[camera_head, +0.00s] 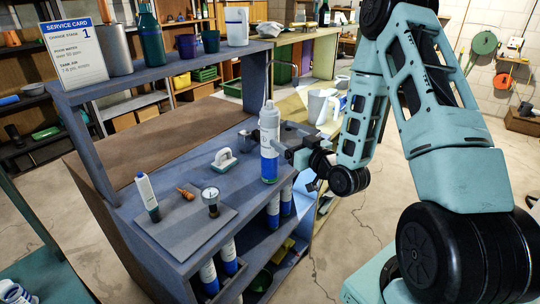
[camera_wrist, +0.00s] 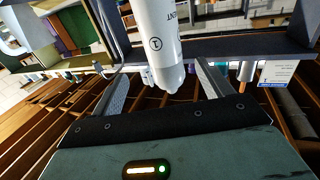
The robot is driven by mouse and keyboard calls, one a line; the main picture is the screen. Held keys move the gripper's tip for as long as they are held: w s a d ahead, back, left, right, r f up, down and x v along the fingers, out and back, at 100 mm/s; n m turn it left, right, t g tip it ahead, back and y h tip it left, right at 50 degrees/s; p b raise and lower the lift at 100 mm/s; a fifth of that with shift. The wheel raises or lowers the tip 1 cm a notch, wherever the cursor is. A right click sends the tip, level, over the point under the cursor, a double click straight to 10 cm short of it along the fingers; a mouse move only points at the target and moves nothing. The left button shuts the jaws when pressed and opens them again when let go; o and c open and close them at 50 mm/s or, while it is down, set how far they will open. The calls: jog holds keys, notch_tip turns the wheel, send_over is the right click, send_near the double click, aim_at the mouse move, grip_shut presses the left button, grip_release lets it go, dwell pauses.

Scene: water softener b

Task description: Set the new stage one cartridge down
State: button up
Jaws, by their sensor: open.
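The stage one cartridge (camera_head: 269,135) is a white and blue cylinder, upright at the right end of the blue-grey bench (camera_head: 243,180). Its base appears to rest on the bench top. My gripper (camera_head: 284,146) is beside it on the right, at about mid-height. In the wrist view the cartridge (camera_wrist: 158,35) shows a circled "1" and its rounded tip lies between the two spread fingers of my gripper (camera_wrist: 163,85). A gap shows on each side of it, so the fingers are open around it and not pressing on it.
A mat (camera_head: 188,222) at the front holds a blue-white tube (camera_head: 147,196) and a gauge (camera_head: 211,200). More cartridges (camera_head: 272,209) stand on the shelf below. A service card (camera_head: 75,52) reads "1".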

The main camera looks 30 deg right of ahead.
aim_at(277, 131)
jog(key=b, duration=0.3)
jog(key=shift+w+f, duration=0.25)
jog(key=shift+w, duration=0.05)
jog(key=b, duration=0.4)
jog(key=shift+w+a, duration=0.15)
jog(key=w+p, duration=0.1)
jog(key=w, duration=0.1)
jog(key=w+p, duration=0.1)
jog(key=shift+w+r, duration=0.35)
jog(key=shift+r, duration=0.05)
jog(key=shift+w+a+f+p, duration=0.15)
jog(key=shift+w+p, duration=0.4)
jog(key=shift+w, duration=1.05)
jog(key=shift+w+a+p, duration=0.15)
jog(key=shift+w+p, duration=0.35)
jog(key=shift+w, duration=1.1)
grip_shut()
